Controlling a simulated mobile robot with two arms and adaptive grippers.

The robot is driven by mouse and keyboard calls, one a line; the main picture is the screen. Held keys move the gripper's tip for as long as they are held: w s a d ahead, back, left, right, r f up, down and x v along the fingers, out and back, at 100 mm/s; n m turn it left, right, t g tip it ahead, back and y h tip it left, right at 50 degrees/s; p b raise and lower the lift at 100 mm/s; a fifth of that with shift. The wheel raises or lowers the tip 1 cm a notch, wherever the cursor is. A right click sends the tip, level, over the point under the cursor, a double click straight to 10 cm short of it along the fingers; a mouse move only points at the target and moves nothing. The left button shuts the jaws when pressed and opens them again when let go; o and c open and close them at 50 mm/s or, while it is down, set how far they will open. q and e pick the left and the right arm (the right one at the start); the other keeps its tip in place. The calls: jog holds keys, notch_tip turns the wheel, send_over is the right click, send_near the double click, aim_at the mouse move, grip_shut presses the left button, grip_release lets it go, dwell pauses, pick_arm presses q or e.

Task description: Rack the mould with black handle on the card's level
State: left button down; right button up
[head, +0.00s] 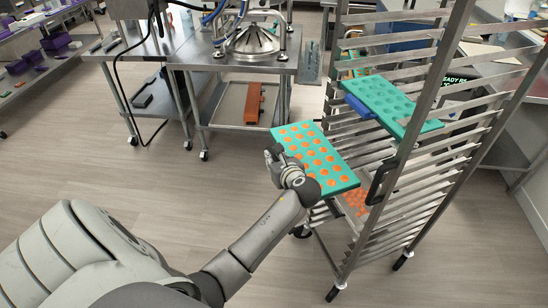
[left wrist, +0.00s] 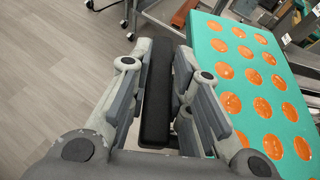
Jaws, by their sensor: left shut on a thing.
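The teal mould (head: 312,150) has orange-filled cavities. It is level or nearly so at the left side of the metal rack (head: 440,90), its right end overlapping the rack in the picture. I cannot tell whether it touches a rail. My left gripper (head: 285,165) is at its near left edge, shut on the black handle (left wrist: 157,95), which lies between the fingers in the left wrist view. The mould's cavities (left wrist: 248,75) show there to the right. A dark card (head: 455,84) with green letters, partly reading "READY", shows behind the rack's rails. My right gripper is out of view.
A teal mould with empty-looking cavities (head: 390,98) sits higher in the rack and sticks out. An orange-filled mould (head: 355,197) shows lower down. Steel tables (head: 190,58) stand behind; the floor at left is clear.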

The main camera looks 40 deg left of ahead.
aim_at(292, 155)
pick_arm(q)
jog(key=shift+r+p, duration=0.15)
jog(key=shift+p, duration=0.15)
jog(key=w, duration=0.1)
jog(key=w+d, duration=0.1)
jog(key=w, duration=0.1)
jog(key=w+d, duration=0.1)
jog(key=shift+w+d+f, duration=0.25)
jog(key=shift+w, duration=0.1)
jog(key=shift+w+d+b, duration=0.15)
jog(key=shift+b, duration=0.15)
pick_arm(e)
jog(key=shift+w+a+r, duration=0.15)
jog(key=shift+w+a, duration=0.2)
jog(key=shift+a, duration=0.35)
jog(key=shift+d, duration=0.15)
pick_arm(q)
jog(key=shift+r, duration=0.1)
jog(key=shift+p, duration=0.55)
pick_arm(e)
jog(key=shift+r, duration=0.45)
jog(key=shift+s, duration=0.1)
